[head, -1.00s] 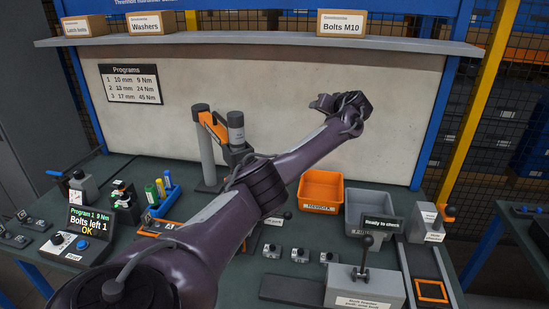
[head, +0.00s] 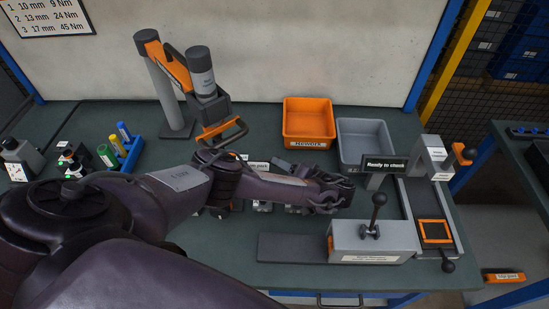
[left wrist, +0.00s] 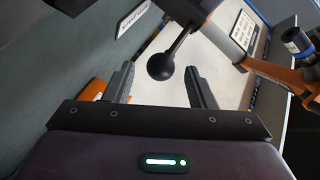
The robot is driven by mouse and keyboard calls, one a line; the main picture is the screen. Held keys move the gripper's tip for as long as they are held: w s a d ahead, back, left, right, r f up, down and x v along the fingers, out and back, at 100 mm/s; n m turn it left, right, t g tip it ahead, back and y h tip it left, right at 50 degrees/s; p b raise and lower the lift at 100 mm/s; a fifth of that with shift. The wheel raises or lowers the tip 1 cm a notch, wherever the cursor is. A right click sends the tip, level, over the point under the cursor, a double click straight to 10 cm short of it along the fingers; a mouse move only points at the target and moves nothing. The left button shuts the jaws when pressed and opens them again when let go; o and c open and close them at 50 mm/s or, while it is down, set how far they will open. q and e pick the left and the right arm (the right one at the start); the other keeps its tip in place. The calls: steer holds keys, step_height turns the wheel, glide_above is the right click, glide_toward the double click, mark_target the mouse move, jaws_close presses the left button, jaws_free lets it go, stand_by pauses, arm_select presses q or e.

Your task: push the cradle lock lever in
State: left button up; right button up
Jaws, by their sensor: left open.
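The small lettering on the box is hard to read. My left gripper (head: 346,194) is just left of the lever in the head view, pointing right, open and empty. In the left wrist view, a black ball knob on a rod (left wrist: 160,67) shows ahead, between the two spread fingers (left wrist: 160,86). I cannot tell if they touch it. My right gripper is not in view.
An orange bin (head: 308,137) and a grey bin (head: 364,158) stand behind. A slide with an orange frame (head: 435,247) lies to the right. The orange-and-grey tool stand (head: 172,100) is at left.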

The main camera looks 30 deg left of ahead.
mark_target(268, 161)
arm_select(q)
steer(key=x, duration=0.3)
steer(key=shift+w+a, duration=0.1)
steer(key=shift+a, duration=0.25)
steer(key=c, duration=0.5)
jaws_close()
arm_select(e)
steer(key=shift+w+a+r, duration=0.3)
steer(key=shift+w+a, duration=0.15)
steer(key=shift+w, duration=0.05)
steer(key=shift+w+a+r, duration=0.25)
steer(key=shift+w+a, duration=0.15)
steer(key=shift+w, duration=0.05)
